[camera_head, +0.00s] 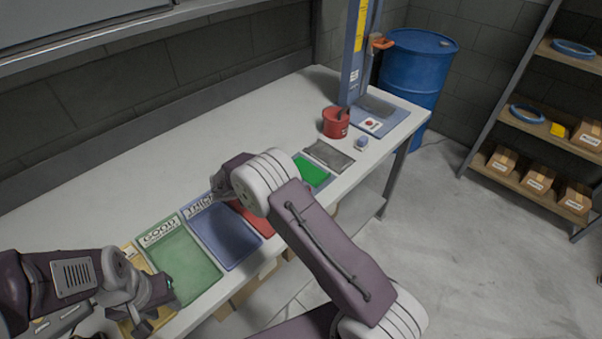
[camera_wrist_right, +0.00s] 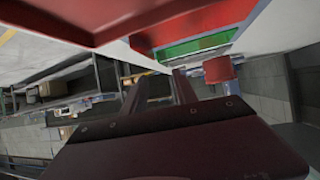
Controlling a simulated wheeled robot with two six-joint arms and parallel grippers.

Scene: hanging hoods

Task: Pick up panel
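A flat green panel (camera_head: 311,172) lies on the bench in the head view, partly hidden behind my right arm. A green surface (camera_wrist_right: 195,46) also shows in the right wrist view, beyond the fingertips. A grey flat plate (camera_head: 329,155) lies beside the green panel; I cannot tell which one the task means. My right gripper (camera_wrist_right: 160,82) has its two fingers apart with nothing visible between them, close to a large red surface (camera_wrist_right: 120,18). In the head view my arm hides much of it. My left gripper (camera_head: 150,302) is over the yellow tray (camera_head: 132,258); its fingers are unclear.
A green tray (camera_head: 185,270) marked GOOD, a blue tray (camera_head: 225,238) and a red tray (camera_head: 256,218) line the front edge. A red container (camera_head: 335,122) stands near a blue post (camera_head: 354,55). The bench's back strip is clear. A blue barrel (camera_head: 415,70) stands beyond.

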